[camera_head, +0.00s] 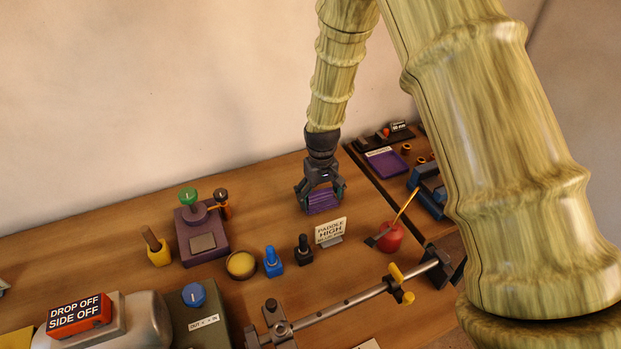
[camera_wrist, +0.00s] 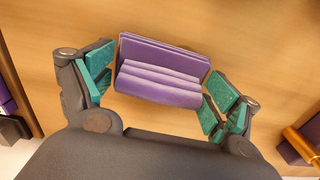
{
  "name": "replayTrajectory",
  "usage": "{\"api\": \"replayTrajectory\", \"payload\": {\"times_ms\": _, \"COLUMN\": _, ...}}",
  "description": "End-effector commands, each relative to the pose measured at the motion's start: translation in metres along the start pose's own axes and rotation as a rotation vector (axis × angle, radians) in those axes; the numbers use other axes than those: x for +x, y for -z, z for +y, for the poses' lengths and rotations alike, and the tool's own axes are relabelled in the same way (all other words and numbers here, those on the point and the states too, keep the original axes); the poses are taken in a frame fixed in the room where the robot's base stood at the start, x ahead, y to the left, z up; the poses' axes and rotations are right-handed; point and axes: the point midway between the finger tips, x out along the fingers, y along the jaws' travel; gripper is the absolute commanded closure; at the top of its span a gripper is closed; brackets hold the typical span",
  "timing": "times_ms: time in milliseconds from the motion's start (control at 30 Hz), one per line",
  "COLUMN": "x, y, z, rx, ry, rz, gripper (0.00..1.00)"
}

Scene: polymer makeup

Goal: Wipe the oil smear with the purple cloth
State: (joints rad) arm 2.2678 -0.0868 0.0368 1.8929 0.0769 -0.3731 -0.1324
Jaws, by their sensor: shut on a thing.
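My gripper (camera_head: 320,192) hangs pointing down over the back of the wooden table. It is shut on the purple cloth (camera_head: 323,203), a folded, layered pad between the fingers. In the wrist view the cloth (camera_wrist: 163,72) sits slightly tilted between the teal-padded fingertips of my gripper (camera_wrist: 157,92), over bare wood. The cloth is at or just above the table top; I cannot tell whether it touches. I cannot make out an oil smear in either view; the cloth and gripper may hide it.
A "PADDLE HIGH" sign (camera_head: 331,232), a black bottle (camera_head: 303,250) and a red oil can (camera_head: 390,237) stand in front of my gripper. A purple device (camera_head: 202,238) stands left. A dark seam and a purple-topped tray (camera_head: 386,162) lie right. The back-left table is clear.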

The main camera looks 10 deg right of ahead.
Motion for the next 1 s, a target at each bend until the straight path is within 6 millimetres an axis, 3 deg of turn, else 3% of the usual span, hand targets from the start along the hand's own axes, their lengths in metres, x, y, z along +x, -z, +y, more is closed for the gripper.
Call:
{"api": "replayTrajectory", "payload": {"times_ms": 467, "x": 0.000, "y": -0.001, "z": 0.035, "rx": -0.011, "ry": 0.000, "rz": -0.001, "gripper": 0.30}}
{"api": "replayTrajectory", "payload": {"times_ms": 500, "x": -0.007, "y": -0.001, "z": 0.035, "rx": -0.012, "ry": 0.000, "rz": 0.000, "gripper": 0.30}}
{"api": "replayTrajectory", "payload": {"times_ms": 1000, "x": -0.001, "y": -0.002, "z": 0.002, "rx": 0.005, "ry": -0.001, "rz": -0.001, "gripper": 0.30}}
